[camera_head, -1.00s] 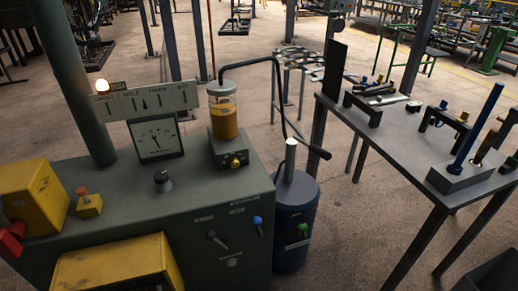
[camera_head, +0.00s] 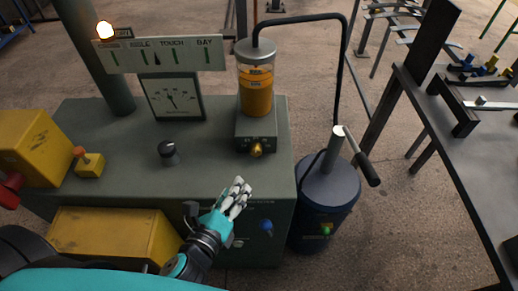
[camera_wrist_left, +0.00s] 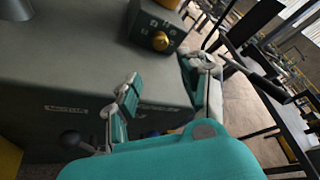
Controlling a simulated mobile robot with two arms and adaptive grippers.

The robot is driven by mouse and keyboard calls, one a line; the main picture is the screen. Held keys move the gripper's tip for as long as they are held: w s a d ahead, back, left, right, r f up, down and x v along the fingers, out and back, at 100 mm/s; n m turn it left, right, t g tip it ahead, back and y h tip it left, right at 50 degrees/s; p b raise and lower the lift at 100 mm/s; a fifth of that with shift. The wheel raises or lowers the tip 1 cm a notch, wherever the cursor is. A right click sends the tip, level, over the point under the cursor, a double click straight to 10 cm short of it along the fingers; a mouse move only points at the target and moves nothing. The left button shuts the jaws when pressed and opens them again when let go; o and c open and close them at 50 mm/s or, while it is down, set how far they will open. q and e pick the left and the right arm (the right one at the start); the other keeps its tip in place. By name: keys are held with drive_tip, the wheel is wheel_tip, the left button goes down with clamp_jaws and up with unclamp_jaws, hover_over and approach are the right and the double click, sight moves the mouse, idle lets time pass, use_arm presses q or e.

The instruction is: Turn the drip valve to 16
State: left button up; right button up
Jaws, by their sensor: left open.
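The clear cylinder of amber liquid (camera_head: 256,88) stands on a grey block (camera_head: 262,130) at the right end of the green-grey cabinet top. A yellow knob (camera_head: 256,149) sits on the block's front; it looks like the drip valve. In the left wrist view the knob (camera_wrist_left: 160,41) shows ahead of my fingers, with small marks above it that I cannot read. My left gripper (camera_head: 238,194) is open and empty, below and in front of the knob, apart from it. Its fingers (camera_wrist_left: 165,85) spread apart in the wrist view. My right gripper is not in view.
A black knob (camera_head: 169,151) and a gauge (camera_head: 172,97) stand on the cabinet left of the block. A blue drum (camera_head: 325,205) with a black-handled lever (camera_head: 362,160) stands to the right. A blue knob (camera_head: 266,226) is on the cabinet front.

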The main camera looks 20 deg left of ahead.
sight(255, 153)
use_arm(q)
drive_tip(key=x, duration=0.4)
drive_tip(key=shift+r+p, duration=0.25)
drive_tip(key=shift+p, duration=0.1)
drive_tip(key=x, duration=1.1)
drive_tip(key=shift+s+f+p, duration=0.1)
drive_tip(key=shift+f+p, duration=0.1)
drive_tip(key=shift+p, duration=0.2)
drive_tip(key=shift+w, duration=0.3)
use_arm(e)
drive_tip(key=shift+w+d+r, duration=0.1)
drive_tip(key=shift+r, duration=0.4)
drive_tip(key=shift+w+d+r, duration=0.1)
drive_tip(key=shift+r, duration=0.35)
